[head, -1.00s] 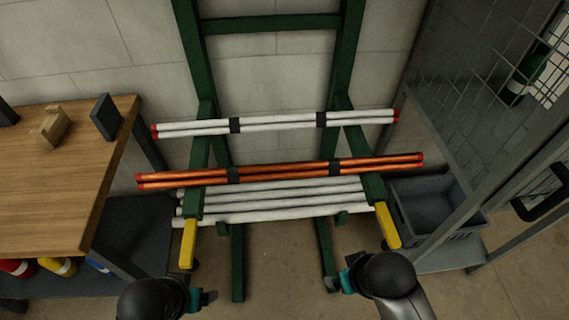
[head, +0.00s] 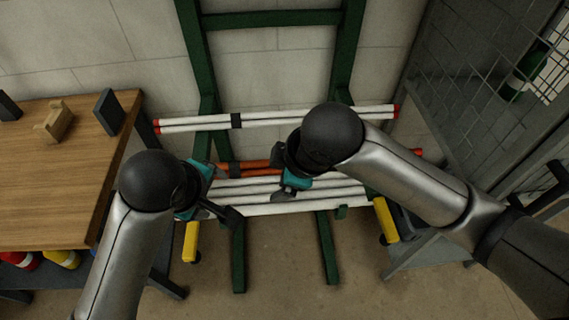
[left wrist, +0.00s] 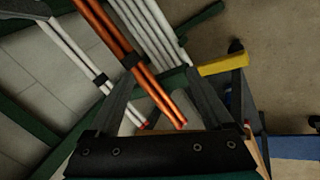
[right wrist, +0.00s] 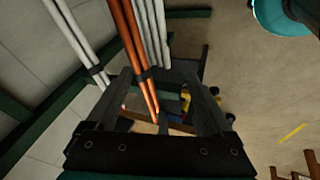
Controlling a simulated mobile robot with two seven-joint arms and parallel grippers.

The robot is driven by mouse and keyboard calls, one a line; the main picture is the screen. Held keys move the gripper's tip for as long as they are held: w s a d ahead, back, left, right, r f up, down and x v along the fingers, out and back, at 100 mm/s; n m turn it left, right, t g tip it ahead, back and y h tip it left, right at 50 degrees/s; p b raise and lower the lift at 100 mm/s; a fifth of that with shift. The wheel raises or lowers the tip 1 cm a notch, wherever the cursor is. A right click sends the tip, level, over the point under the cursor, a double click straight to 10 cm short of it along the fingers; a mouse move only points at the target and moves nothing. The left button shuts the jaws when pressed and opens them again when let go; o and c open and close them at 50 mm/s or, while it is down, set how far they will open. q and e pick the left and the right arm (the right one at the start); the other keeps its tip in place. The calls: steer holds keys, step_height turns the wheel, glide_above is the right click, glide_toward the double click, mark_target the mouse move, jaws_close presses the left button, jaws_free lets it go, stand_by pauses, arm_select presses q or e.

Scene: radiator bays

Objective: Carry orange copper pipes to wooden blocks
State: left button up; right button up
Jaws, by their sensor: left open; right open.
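The orange copper pipes (head: 245,167), a strapped pair, lie across the green rack above the lower white pipes. My arms hide much of them in the head view. My left gripper (head: 222,192) is open near their left part. In the left wrist view the copper pipes (left wrist: 105,27) run in between its spread fingers, red-tipped ends near the palm. My right gripper (head: 284,184) is open near their middle. In the right wrist view the copper pipes (right wrist: 127,28) also run between its fingers. A wooden block (head: 55,122) sits on the bench at left.
The wooden bench (head: 45,190) stands left, with a dark upright plate (head: 108,112) near its right edge. White pipes (head: 200,123) lie on the upper arms of the green rack (head: 238,262). Yellow rack tips (head: 191,242) stick out in front. A mesh cage (head: 480,60) stands right.

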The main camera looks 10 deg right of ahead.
arm_select(q)
steer(key=w+r+n, duration=0.4)
steer(key=n, duration=0.2)
steer(key=shift+w+t+y, duration=0.2)
steer(key=shift+t+y, duration=0.1)
steer(key=shift+y, duration=0.1)
arm_select(e)
steer(key=w+d+r+n+h, duration=0.2)
steer(key=w+d+r, duration=0.1)
steer(key=d, duration=0.3)
steer(key=shift+w+d+h, duration=0.3)
steer(key=shift+w+h, duration=0.1)
steer(key=shift+w, duration=0.5)
arm_select(q)
steer(key=shift+d, duration=0.1)
steer(key=x, duration=1.5)
arm_select(e)
steer(key=x, duration=1.5)
steer(key=shift+w, duration=0.1)
arm_select(q)
steer(key=shift+c, duration=0.2)
arm_select(e)
steer(key=shift+c, duration=0.3)
arm_select(q)
jaws_close()
arm_select(e)
jaws_close()
